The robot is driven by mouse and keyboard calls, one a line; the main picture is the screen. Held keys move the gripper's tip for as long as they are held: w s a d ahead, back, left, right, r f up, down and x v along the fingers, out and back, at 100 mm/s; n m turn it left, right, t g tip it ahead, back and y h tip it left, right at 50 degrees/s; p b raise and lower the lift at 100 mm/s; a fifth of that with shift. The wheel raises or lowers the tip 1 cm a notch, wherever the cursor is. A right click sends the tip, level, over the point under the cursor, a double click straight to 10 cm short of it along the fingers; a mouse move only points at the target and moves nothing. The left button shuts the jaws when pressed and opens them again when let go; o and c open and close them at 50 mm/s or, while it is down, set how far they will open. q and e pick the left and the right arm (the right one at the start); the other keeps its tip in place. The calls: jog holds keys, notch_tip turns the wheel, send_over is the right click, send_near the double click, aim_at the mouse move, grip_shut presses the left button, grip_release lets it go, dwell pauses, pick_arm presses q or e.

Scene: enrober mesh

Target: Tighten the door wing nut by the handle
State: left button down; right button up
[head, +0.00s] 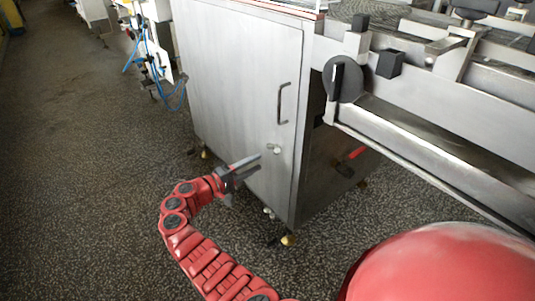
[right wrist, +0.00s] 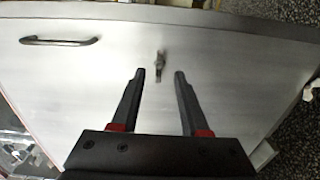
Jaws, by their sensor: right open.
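The door wing nut (head: 277,150) is a small metal piece on the grey cabinet door (head: 235,90), below the door handle (head: 281,103). In the right wrist view the wing nut (right wrist: 159,66) stands upright in the picture, with the handle (right wrist: 60,41) off to its left. My right gripper (head: 259,161) is open and empty, just to the left of the wing nut in the head view. In the right wrist view its fingertips (right wrist: 159,73) appear on either side of the wing nut, seemingly short of it. My left gripper is not in view.
A steel conveyor frame (head: 430,140) with a black round knob (head: 342,79) juts out at the right. A red lever (head: 356,153) shows beneath it. Speckled floor (head: 90,170) lies open at the left. Blue cables (head: 160,70) hang from equipment behind.

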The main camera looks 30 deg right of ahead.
jog(key=a, duration=0.9)
jog(key=shift+s+a+p, duration=0.3)
jog(key=shift+s+p, duration=0.1)
jog(key=shift+p, duration=0.05)
